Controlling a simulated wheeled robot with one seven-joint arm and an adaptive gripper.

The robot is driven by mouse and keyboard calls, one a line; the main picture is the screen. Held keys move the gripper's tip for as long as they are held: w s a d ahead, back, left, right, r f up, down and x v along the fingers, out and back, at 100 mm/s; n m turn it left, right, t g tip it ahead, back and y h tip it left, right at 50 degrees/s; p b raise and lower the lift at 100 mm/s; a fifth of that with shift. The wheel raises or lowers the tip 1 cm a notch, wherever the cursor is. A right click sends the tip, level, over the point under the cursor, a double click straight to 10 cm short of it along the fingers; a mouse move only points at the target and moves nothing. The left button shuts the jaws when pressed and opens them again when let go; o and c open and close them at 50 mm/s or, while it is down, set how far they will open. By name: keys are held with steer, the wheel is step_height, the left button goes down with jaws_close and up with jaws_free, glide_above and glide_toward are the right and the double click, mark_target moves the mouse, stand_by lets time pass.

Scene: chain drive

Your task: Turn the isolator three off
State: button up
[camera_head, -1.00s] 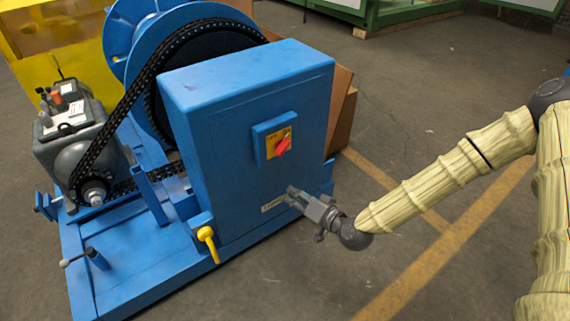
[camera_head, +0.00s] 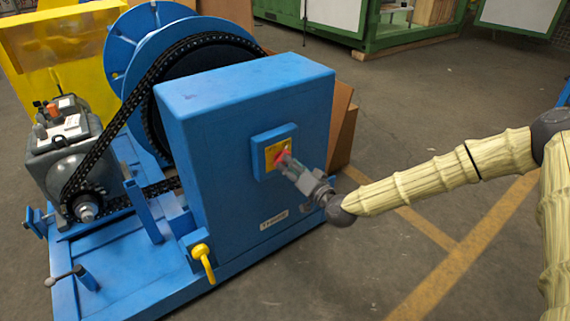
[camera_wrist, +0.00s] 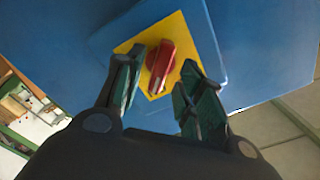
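The isolator is a red rotary handle (camera_wrist: 160,66) on a yellow plate (camera_wrist: 181,35), set in a raised blue box (camera_head: 260,142) on the front of the blue cabinet (camera_head: 215,190). In the head view my gripper (camera_head: 286,160) is at the handle and partly hides it. In the wrist view my gripper (camera_wrist: 158,88) is open, with one finger on each side of the handle. Gaps show between the fingers and the handle there, and the handle looks slightly tilted. Whether the fingertips reach around it in depth is hard to tell.
A yellow lever (camera_head: 203,261) sticks out at the cabinet's lower left. A chain (camera_head: 108,125) runs from the grey motor (camera_head: 68,150) to the large blue wheel (camera_head: 135,45). Brown panels (camera_head: 343,125) stand behind the cabinet. The floor (camera_head: 340,270) in front is clear.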

steer(key=shift+x, duration=1.5)
jaws_close()
